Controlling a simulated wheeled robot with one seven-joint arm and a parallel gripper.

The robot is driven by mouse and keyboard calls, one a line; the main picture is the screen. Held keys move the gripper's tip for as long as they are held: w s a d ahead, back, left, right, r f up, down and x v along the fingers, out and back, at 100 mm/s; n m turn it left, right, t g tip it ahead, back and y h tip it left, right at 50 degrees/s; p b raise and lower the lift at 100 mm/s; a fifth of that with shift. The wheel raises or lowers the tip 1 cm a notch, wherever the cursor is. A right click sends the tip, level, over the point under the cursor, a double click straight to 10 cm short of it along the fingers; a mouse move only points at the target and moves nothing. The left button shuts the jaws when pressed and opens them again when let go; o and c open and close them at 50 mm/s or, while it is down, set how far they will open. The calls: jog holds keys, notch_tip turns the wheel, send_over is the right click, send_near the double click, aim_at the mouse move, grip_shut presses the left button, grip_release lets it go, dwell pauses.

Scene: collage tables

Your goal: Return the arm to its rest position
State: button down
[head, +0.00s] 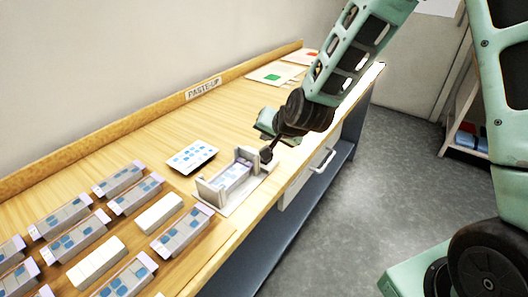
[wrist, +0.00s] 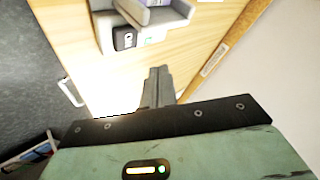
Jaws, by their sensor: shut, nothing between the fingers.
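My arm reaches in from the upper right over the wooden table (head: 150,135) in the head view. My gripper (head: 270,150) is by the right end of a pale fixture (head: 240,200); I cannot tell from here whether it touches it. In the wrist view my gripper (wrist: 158,88) shows its grey fingers together, with nothing between them. The fixture also shows at the top of the wrist view (wrist: 158,18), apart from the fingertips in the picture.
Several blocks with blue squares (head: 75,238) and plain white blocks (head: 159,213) stand at the left. A card (head: 192,157) lies behind the fixture. Sheets with green (head: 272,76) and red patches lie at the far end. A raised ledge (head: 130,118) borders the wall; a drawer handle (head: 322,163) juts out in front.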

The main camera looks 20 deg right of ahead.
jog(key=shift+r+p, duration=0.35)
jog(key=shift+r, duration=0.45)
jog(key=s+a+r+n+g+y+p, duration=0.1)
jog(key=s+a+r+n+g, duration=0.3)
jog(key=s, duration=0.4)
jog(key=s+a+r+n+g+y+p, duration=0.1)
jog(key=s+a+n, duration=0.3)
jog(key=s+a, duration=0.3)
jog(key=s+d+r+n+g+h, duration=0.1)
jog(key=s+d+r+n+g, duration=0.1)
jog(key=s, duration=0.6)
jog(key=s+d+r+n+g+h, duration=0.2)
jog(key=s+n, duration=0.2)
jog(key=s, duration=0.5)
jog(key=shift+s+d, duration=0.15)
jog(key=shift+d, duration=0.15)
